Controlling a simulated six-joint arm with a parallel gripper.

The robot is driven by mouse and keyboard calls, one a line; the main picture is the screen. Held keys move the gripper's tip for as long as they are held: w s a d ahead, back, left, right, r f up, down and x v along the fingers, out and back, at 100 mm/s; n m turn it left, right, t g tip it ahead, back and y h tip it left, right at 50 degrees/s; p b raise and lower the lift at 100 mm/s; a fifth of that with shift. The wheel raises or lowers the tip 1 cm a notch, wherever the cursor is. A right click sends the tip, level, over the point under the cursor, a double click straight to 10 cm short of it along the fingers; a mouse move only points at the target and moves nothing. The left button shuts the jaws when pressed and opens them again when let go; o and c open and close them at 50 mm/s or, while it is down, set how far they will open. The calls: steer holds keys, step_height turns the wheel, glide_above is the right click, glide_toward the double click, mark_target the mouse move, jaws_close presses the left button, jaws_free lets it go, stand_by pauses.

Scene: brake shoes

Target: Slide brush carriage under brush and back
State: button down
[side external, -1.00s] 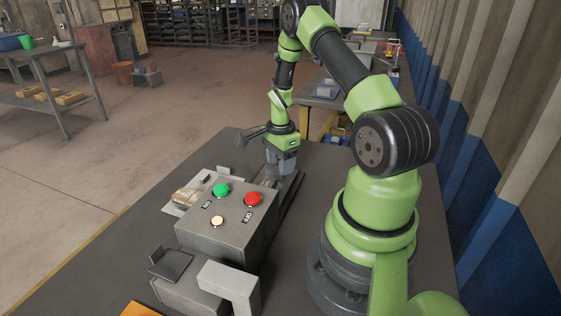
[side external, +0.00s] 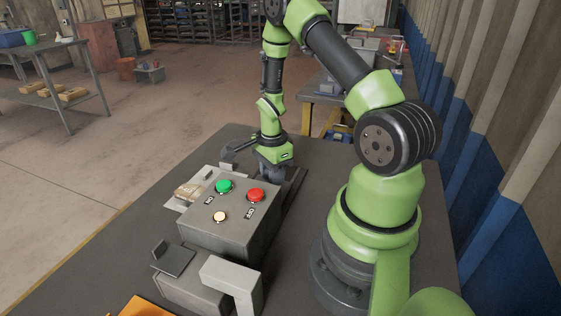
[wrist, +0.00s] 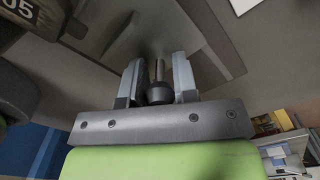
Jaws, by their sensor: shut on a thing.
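My gripper (side external: 272,166) is low over the bench, just behind the grey button box. In the wrist view its two grey fingers (wrist: 158,80) stand either side of a dark round knob with a thin metal pin (wrist: 158,92), and they are shut on it. I take the knob to be the brush carriage's handle, but the carriage body is not clear. A dark rail or slide (side external: 292,200) runs along the right side of the box, below my gripper. I cannot make out the brush with certainty.
The button box (side external: 228,220) has green, red and pale buttons and stands close in front of my gripper. A small tray with a brownish item (side external: 188,193) lies at its left. Grey blocks (side external: 232,277) stand in front. Bench space at left is clear.

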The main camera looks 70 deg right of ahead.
steer(key=a, duration=0.2)
steer(key=shift+a, duration=0.3)
steer(key=c, duration=0.9)
jaws_free()
steer(key=shift+r, duration=0.15)
step_height(320, 180, up, 10)
